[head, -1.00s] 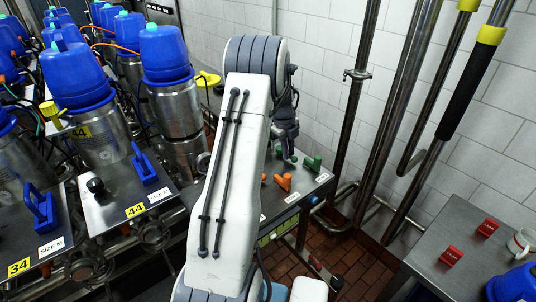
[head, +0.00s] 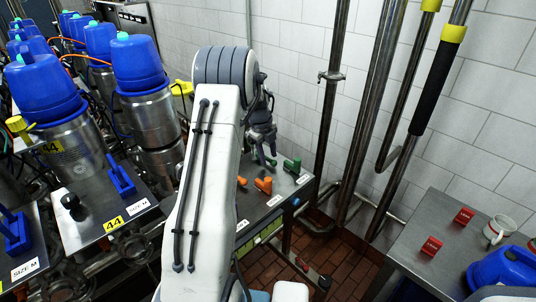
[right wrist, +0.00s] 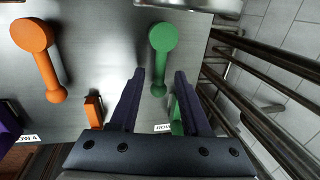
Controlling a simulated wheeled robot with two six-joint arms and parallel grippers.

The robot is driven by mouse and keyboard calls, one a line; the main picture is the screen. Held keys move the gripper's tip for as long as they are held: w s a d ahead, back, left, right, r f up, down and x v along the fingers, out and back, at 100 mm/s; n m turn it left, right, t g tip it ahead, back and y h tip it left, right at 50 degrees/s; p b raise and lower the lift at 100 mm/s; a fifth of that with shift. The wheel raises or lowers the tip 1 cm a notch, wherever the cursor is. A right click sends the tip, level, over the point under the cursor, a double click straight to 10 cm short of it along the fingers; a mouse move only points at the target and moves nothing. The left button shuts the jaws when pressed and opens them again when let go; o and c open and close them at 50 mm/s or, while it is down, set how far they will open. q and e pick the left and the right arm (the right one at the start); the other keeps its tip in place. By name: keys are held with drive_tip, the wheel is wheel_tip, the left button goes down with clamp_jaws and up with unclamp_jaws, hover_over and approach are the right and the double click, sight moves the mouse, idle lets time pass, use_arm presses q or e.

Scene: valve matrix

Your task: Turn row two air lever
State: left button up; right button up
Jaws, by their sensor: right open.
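A grey steel panel carries orange and green levers. In the right wrist view a green lever (right wrist: 159,58) has a round head at the far end, and its thin end lies between my fingertips. An orange lever (right wrist: 43,60) lies to the left. Nearer are another orange lever (right wrist: 94,111) and another green one (right wrist: 176,115), partly behind my fingers. Labels starting "ROW" show, but the number by the green levers is unreadable. My right gripper (right wrist: 159,73) is open and holds nothing. In the head view it (head: 264,158) hangs over the panel, beside the orange lever (head: 263,185) and green lever (head: 292,164).
Blue-lidded steel canisters (head: 143,75) and a plate with a blue handle (head: 120,178) stand left. Vertical pipes (head: 332,110) run along the tiled wall behind the panel. A steel table (head: 455,243) at right holds red blocks (head: 431,246) and a mug (head: 497,230).

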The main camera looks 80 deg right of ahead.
drive_tip(key=shift+r, duration=0.1)
drive_tip(key=shift+w+r, duration=0.1)
drive_tip(key=shift+r, duration=0.15)
wheel_tip(320, 180, up, 10)
drive_tip(key=w+a+b, duration=0.1)
drive_tip(key=b, duration=0.1)
drive_tip(key=shift+a+f+b, duration=0.2)
drive_tip(key=shift+a+b, duration=0.1)
drive_tip(key=shift+b, duration=0.05)
